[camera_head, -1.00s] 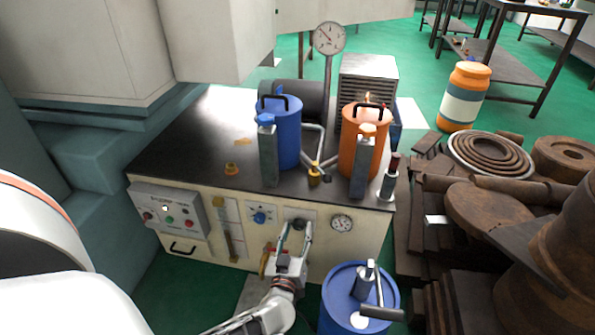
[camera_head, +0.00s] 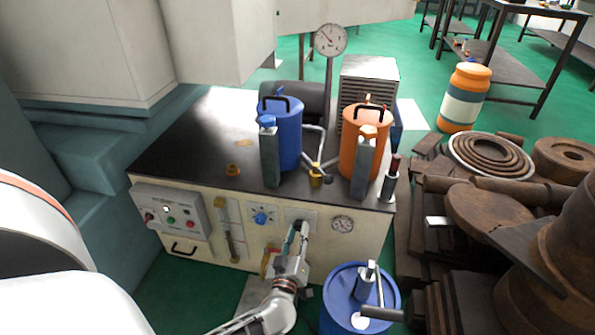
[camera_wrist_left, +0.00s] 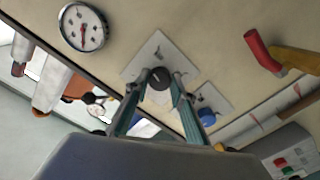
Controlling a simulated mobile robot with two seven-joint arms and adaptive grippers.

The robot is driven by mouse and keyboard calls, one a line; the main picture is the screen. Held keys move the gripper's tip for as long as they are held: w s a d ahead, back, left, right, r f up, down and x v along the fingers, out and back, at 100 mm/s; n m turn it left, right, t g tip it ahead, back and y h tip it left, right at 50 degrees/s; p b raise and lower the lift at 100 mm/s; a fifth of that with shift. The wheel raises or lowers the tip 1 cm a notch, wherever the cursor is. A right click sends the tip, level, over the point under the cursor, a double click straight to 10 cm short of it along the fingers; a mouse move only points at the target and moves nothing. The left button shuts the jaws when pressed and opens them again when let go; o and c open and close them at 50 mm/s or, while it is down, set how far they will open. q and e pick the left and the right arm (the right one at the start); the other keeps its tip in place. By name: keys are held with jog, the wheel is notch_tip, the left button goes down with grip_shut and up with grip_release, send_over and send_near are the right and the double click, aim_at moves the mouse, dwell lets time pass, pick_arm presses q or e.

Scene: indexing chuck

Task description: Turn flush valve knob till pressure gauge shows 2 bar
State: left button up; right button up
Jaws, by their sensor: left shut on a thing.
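The black valve knob (camera_wrist_left: 160,78) sits on a pale plate on the cream front panel. My left gripper (camera_head: 299,228) is at this knob; in the left wrist view its two fingers (camera_wrist_left: 160,82) lie on either side of it, shut on it. In the head view the fingers mostly hide the knob. The round white pressure gauge (camera_head: 341,224) is just right of it on the panel. In the wrist view the gauge (camera_wrist_left: 83,28) shows a red needle, but its numbers are too small to read. My right gripper is not in view.
A blue knob (camera_head: 262,217) and a yellow-and-red lever (camera_wrist_left: 285,58) are close to the gripper. A blue drum (camera_head: 338,318) stands below right. Blue (camera_head: 287,135) and orange (camera_head: 357,157) canisters stand on the dark top. Rusty parts (camera_head: 490,215) crowd the right side.

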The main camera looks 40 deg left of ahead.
pick_arm(q)
jog(key=n, duration=0.4)
jog(key=shift+d+n, duration=0.1)
jog(key=shift+n, duration=2.1)
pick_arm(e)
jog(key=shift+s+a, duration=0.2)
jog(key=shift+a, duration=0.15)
pick_arm(q)
jog(key=o, duration=1.1)
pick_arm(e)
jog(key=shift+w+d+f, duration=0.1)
